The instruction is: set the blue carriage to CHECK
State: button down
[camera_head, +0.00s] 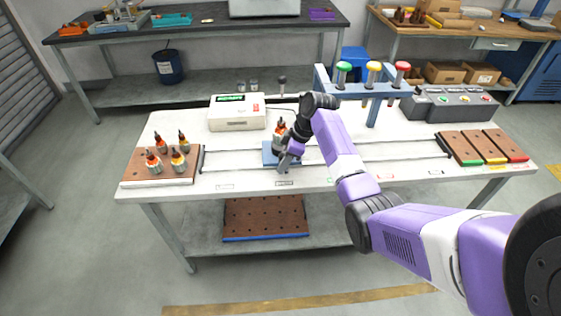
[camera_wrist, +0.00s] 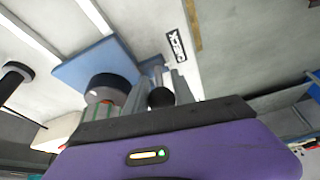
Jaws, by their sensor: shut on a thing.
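The blue carriage (camera_head: 269,158) sits on the rails of the white bench, left of the middle. An armature (camera_head: 278,134) with an orange-copper winding stands upright on it. My gripper (camera_head: 286,162) is at the carriage's front right edge. In the wrist view the grey fingers are shut around a small post with a dark round knob (camera_wrist: 160,97) at the carriage's edge. The blue plate (camera_wrist: 88,66) and the armature's dark top (camera_wrist: 105,88) show beside it. The CHECK label (camera_wrist: 175,43) lies on the bench just off the carriage's front edge, near a small blue tab.
A brown board (camera_head: 160,178) with several armatures stands at the left rail end. A white device (camera_head: 237,118) with a green display is behind the rails. A blue frame (camera_head: 372,100) with green, yellow and red knobs stands right. Brown trays (camera_head: 462,148) lie at the right end.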

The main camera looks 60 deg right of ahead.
jog(key=c, duration=1.1)
grip_release()
jog(key=shift+r, duration=0.1)
jog(key=v, duration=0.7)
jog(key=shift+s+r+b, duration=0.1)
jog(key=shift+r+b, duration=0.2)
jog(key=shift+b, duration=0.1)
jog(key=shift+d, duration=0.1)
